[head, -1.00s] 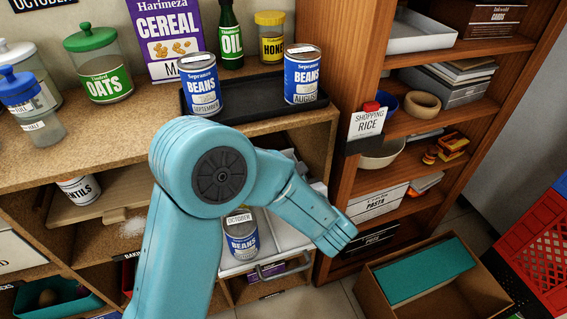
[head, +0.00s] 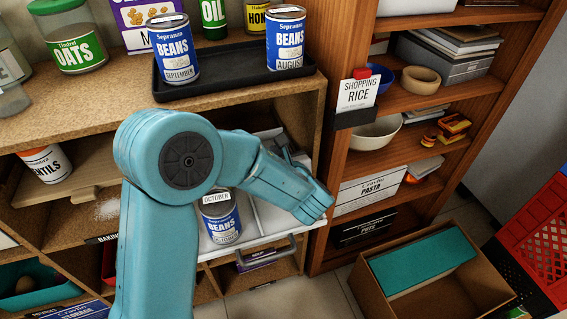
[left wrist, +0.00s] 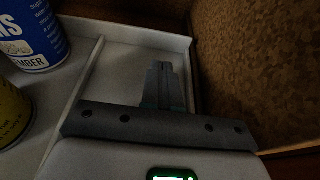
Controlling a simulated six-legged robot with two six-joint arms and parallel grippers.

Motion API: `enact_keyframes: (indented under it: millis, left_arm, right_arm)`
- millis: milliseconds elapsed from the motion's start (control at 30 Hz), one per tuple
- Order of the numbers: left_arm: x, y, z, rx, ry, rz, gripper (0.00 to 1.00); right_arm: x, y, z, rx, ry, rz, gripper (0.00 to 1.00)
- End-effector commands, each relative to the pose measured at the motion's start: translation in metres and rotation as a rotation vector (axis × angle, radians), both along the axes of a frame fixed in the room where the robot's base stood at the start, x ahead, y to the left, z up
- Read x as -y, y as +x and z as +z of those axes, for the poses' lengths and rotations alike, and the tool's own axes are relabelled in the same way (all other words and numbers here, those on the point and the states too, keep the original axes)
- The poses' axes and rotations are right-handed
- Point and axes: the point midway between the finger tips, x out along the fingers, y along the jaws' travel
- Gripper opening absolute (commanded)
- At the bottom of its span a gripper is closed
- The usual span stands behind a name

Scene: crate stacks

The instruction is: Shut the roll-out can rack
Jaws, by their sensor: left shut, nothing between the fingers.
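The roll-out can rack (head: 254,236) is a white tray with a front handle, standing out of the lower cabinet. A blue beans can (head: 222,227) stands in it. In the left wrist view, a blue can (left wrist: 35,38) and a yellow can (left wrist: 10,112) stand left of a white divider. My left gripper (head: 288,153) is partly hidden behind its own forearm at the rack's right side. In the left wrist view, its fingers (left wrist: 165,72) are shut and empty over the bare right-hand strip of the rack. My right gripper is not in view.
The cabinet's brown side wall (left wrist: 262,65) is close on the right of my left gripper. A wooden bookcase (head: 335,190) stands right of the cabinet. An open cardboard box (head: 480,275) stands on the floor at right. Two beans cans stand on a black tray (head: 225,85) on top.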

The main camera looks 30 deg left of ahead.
Motion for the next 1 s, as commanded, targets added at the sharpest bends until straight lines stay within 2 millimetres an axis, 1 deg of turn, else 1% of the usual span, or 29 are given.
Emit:
enact_keyframes:
  millis: [33,133,200,333,500,867,1000]
  left_arm:
    - [-0.009,0.007,-0.007,0.000,-0.001,0.004,0.00]
    - [-0.023,0.019,-0.012,0.000,-0.001,0.005,0.00]
    - [-0.032,0.028,-0.010,0.001,0.000,0.003,0.00]
    - [-0.043,0.038,-0.010,0.001,-0.001,0.003,0.00]
    - [-0.049,0.044,-0.009,-0.001,0.000,0.002,0.00]
    - [-0.049,0.045,-0.008,-0.001,-0.001,0.001,0.00]
    - [-0.049,0.053,-0.008,-0.001,-0.001,0.001,0.00]
  right_arm:
    - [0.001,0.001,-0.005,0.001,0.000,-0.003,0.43]
    - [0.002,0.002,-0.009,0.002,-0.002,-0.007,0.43]
    - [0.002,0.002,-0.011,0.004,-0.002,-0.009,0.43]
    - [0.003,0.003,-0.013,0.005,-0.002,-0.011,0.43]
    - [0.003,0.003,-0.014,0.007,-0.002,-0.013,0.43]
    - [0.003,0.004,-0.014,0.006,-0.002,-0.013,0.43]
    - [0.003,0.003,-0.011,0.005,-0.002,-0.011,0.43]
